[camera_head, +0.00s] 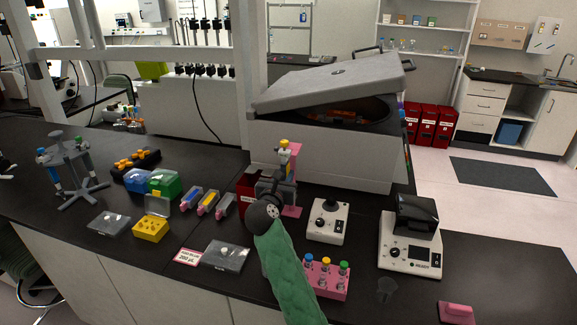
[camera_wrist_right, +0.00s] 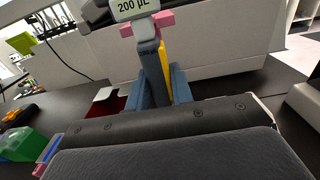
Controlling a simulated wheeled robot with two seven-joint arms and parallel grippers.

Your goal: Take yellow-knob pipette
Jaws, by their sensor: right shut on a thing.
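The yellow-knob pipette (camera_head: 284,148) stands upright in the middle of the head view, at a pink stand (camera_head: 292,211) in front of the large grey-lidded machine. My right gripper (camera_head: 278,184) is shut on the pipette's body from the front. The pipette's lower end is hidden. My left gripper is not in view.
The grey-lidded machine (camera_head: 330,90) stands close behind. A white device with a black knob (camera_head: 327,222) is just right, and a pink tube rack (camera_head: 326,279) is in front. A red box (camera_head: 250,190) is close left, beside several small coloured boxes. A carousel stand (camera_head: 72,165) is far left.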

